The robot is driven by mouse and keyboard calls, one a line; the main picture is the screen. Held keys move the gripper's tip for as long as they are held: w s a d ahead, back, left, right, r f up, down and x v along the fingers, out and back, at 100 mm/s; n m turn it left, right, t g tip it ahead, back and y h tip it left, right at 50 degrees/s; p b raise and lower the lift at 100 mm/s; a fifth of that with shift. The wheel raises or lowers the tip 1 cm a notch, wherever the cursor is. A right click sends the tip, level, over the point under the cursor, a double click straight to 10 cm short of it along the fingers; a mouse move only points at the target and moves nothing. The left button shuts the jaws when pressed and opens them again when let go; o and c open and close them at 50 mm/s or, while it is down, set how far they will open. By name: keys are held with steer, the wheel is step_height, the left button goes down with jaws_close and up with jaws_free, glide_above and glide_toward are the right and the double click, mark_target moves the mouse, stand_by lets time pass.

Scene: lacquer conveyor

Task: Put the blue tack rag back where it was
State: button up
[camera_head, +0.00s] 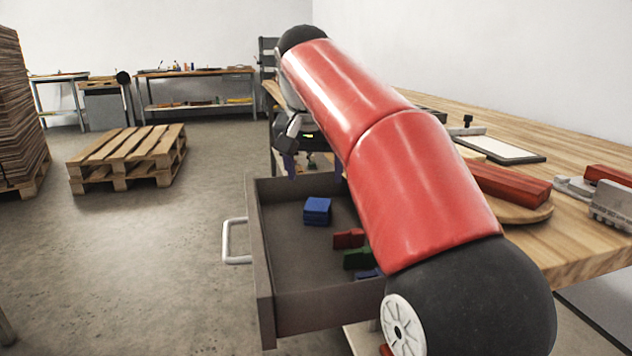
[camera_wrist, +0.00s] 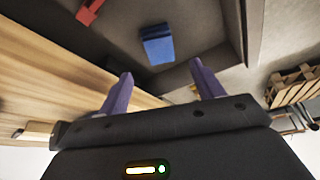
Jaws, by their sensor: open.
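A folded blue cloth (camera_head: 317,211), which looks like the blue tack rag, lies on the floor of the open grey drawer (camera_head: 262,270). It also shows in the wrist view (camera_wrist: 157,45), ahead of my fingertips. My gripper (camera_head: 315,172) is over the far end of the drawer, partly hidden behind my red arm. In the wrist view my gripper (camera_wrist: 162,72) has its purple fingers spread apart with nothing between them. The blue cloth is apart from the fingers.
The drawer also holds a red item (camera_head: 348,239), a green item (camera_head: 357,259) and another blue item (camera_head: 368,274), partly hidden by my arm. The wooden workbench (camera_head: 590,232) runs along the right. A pallet (camera_head: 128,158) stands on the floor at left.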

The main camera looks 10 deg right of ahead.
steer(key=shift+v, duration=1.5)
steer(key=shift+p, duration=0.3)
